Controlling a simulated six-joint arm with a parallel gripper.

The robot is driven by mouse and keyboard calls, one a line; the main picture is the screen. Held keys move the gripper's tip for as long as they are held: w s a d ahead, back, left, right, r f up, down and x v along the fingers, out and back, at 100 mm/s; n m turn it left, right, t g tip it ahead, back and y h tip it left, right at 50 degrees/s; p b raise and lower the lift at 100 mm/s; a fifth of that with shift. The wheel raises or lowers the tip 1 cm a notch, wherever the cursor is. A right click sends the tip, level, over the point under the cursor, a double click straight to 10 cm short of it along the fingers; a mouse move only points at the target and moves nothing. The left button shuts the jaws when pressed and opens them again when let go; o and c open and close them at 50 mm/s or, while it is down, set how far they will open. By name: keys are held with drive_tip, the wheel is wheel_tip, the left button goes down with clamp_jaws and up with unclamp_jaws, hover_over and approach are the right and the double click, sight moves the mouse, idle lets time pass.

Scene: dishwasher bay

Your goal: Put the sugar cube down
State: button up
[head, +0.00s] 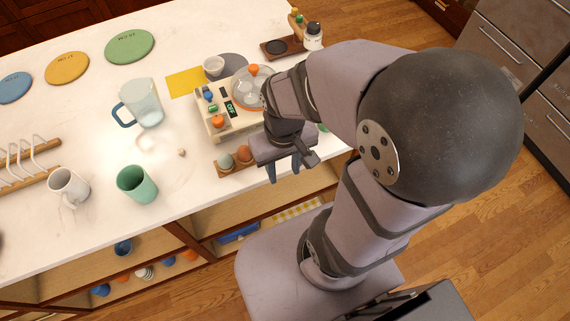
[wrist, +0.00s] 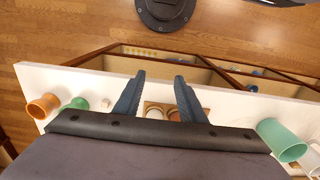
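A small pale brownish cube (head: 181,153), which looks like the sugar cube, lies on the white counter in the head view, between the mint-green cup (head: 137,184) and the egg holder (head: 222,170). My gripper (head: 284,168) hangs at the counter's front edge, right of the egg holder and well to the right of the cube. In the wrist view the two blue fingers of my gripper (wrist: 163,92) are spread apart. Nothing shows held between them; the egg holder (wrist: 150,106) appears beyond the gap.
A glass pitcher (head: 140,103) and a white mug (head: 69,187) stand on the left of the counter, near a wooden rack (head: 28,181). A cream appliance (head: 213,122) with a glass dome (head: 252,88) stands behind the egg holder. Open shelves lie below the counter.

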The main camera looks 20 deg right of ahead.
idle(0.3)
drive_tip(key=s+d+f+n+t+h+p, duration=0.1)
drive_tip(key=d+f+t+p, duration=0.3)
drive_tip(key=d, duration=1)
drive_tip(key=d+f+n+h+p, duration=0.1)
drive_tip(key=d+f, duration=0.5)
drive_tip(key=d, duration=0.7)
drive_tip(key=d+r+n+t+h+b, duration=0.2)
drive_tip(key=d+r+n+t+h, duration=0.1)
drive_tip(key=d+t, duration=0.5)
drive_tip(key=w+a+m+y+p, duration=0.1)
drive_tip(key=a+y, duration=0.1)
drive_tip(key=a, duration=0.5)
drive_tip(key=w+a+m+t+y+p, duration=0.1)
drive_tip(key=a+y, duration=0.2)
drive_tip(key=a, duration=0.4)
drive_tip(key=a+t+y+p, duration=0.1)
drive_tip(key=a+y, duration=0.2)
drive_tip(key=a, duration=0.4)
drive_tip(key=shift+w+r+m+p, duration=0.3)
drive_tip(key=shift+w+r+m, duration=0.1)
drive_tip(key=shift+b+x, duration=0.35)
drive_tip(key=shift+x, duration=0.65)
